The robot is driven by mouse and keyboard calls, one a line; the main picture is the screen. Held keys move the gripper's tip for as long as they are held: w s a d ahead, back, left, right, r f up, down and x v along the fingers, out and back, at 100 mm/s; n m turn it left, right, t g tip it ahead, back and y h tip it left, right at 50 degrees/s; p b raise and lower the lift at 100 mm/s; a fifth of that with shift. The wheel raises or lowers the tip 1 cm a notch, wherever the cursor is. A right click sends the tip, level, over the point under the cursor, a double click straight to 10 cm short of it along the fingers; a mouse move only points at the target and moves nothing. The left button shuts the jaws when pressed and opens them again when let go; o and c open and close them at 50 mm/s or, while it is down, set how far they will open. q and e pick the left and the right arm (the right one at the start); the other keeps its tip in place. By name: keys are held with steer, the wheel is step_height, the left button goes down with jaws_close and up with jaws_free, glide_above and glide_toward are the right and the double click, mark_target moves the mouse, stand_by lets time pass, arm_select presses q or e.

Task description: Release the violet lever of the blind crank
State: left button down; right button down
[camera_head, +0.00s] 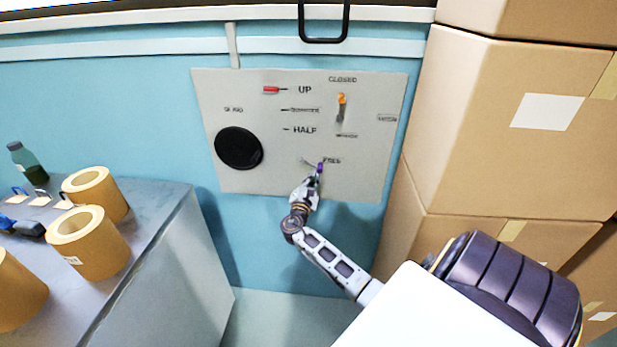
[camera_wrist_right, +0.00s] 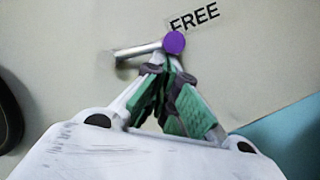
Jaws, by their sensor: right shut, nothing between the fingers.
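The violet lever of the blind crank (camera_head: 320,167) is on the lower part of the grey wall panel (camera_head: 240,178), beside the label FREE. In the right wrist view its round violet knob (camera_wrist_right: 173,42) sits at the end of a metal arm (camera_wrist_right: 138,51) that runs left to the panel. My right gripper (camera_head: 315,180) is at the knob, its fingertips (camera_wrist_right: 166,66) just below it in the wrist view. The fingers are shut with nothing between them. I cannot tell whether they touch the knob. My left gripper is not in view.
The panel also has a black disc (camera_head: 239,148), a red lever (camera_head: 271,90) by UP and an orange-tipped lever (camera_head: 342,99) under CLOSED. Stacked cardboard boxes (camera_head: 470,130) stand close on the right. A grey table (camera_head: 150,215) with kraft rolls (camera_head: 97,258) is on the left.

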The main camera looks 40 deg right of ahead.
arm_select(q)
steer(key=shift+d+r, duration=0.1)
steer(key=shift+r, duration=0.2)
arm_select(e)
steer(key=shift+s+d+r, duration=0.2)
steer(key=shift+r, duration=0.15)
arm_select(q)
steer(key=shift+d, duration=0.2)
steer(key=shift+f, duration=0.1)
arm_select(e)
steer(key=shift+f, duration=0.1)
